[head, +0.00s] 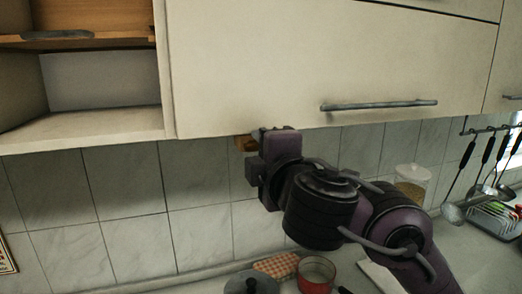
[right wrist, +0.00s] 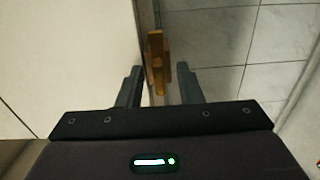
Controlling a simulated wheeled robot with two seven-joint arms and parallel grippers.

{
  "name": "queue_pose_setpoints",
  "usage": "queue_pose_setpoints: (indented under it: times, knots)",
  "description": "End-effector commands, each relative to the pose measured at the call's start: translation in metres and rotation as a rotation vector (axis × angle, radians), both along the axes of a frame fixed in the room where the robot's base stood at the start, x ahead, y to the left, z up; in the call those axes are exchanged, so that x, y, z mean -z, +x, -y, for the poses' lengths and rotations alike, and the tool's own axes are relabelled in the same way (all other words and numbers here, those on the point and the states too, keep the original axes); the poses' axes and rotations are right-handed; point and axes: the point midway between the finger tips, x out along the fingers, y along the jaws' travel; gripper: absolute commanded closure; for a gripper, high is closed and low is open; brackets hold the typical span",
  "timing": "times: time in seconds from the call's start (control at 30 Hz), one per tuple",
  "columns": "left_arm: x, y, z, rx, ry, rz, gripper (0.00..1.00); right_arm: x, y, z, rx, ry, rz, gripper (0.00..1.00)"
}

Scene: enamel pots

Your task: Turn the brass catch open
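The brass catch (right wrist: 157,60) sits at the lower edge of the pale cabinet door, seen in the right wrist view between my fingers. In the head view a bit of the brass catch (head: 245,143) shows just left of my right gripper (head: 262,138), under the cabinet. My right gripper also shows in the right wrist view (right wrist: 160,85), its two dark fingers apart, one on each side of the catch. I see a gap between the catch and each finger. The pale cabinet door (head: 300,60) is down and closed. My left gripper is out of view.
An open shelf compartment (head: 90,130) is at the left. A grey bar handle (head: 378,105) runs along the door. Below are a red pot (head: 317,275), a lidded dark pot (head: 250,284) and a glass jar (head: 411,183). Utensils hang at the right. Tiled wall is behind.

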Motion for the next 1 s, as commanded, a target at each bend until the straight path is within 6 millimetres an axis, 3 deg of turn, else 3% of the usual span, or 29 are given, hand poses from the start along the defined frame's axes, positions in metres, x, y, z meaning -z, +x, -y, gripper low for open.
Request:
queue_pose_setpoints:
  times: [0.27,0.7,1.0]
  knots:
    - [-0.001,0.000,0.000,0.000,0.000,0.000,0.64,-0.001,-0.004,0.000,-0.003,0.000,0.000,0.67]
    - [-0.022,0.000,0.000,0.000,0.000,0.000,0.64,-0.002,-0.062,0.019,-0.005,0.004,-0.002,0.67]
    - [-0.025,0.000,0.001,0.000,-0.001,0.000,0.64,0.000,-0.074,0.025,0.000,0.000,0.000,0.67]
